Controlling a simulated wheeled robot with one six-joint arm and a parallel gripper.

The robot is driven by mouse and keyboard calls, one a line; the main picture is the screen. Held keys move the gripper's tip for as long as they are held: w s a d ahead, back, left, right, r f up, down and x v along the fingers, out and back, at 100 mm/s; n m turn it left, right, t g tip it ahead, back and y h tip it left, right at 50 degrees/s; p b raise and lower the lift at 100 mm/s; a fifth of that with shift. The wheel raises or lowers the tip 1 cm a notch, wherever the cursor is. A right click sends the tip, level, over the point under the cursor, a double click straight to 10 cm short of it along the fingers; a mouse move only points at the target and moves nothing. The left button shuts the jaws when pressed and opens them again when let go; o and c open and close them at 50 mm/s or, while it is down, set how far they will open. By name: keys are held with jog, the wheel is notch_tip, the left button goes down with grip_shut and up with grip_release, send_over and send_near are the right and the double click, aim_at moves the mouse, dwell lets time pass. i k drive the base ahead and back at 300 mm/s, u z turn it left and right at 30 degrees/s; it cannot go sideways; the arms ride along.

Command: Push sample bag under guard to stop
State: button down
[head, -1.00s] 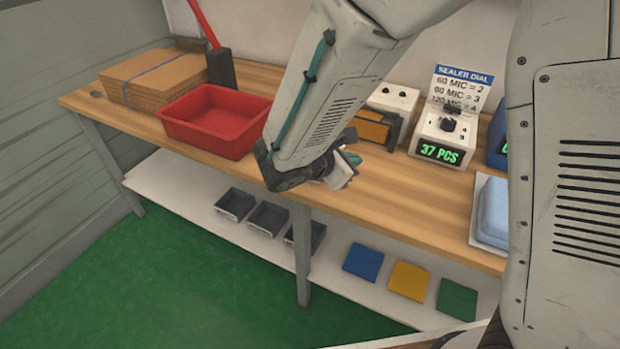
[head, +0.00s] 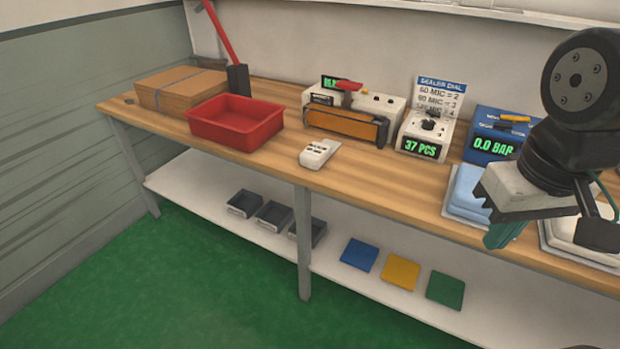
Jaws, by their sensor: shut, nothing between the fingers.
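A small white packet with a few dark marks (head: 320,153), which looks like the sample bag, lies flat on the bench. It is in front of the sealer (head: 382,103) and apart from it. The sealer has an orange guard bar (head: 342,125) along its front and a red handle on top. My gripper (head: 500,236) is at the right, in front of the bench edge and well away from the packet. Its teal fingertips point down and appear shut and empty; my own wrist partly hides them.
A red tray (head: 236,143) and cardboard stack (head: 180,98) stand left on the bench (head: 395,178). A 37 PCS counter (head: 424,146), a blue 0.0 BAR unit (head: 495,140) and a light-blue pack (head: 468,190) stand right. The bench around the packet is clear.

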aim_at(316, 154)
jog(key=u, duration=0.4)
jog(key=i, duration=0.95)
jog(key=z, duration=0.4)
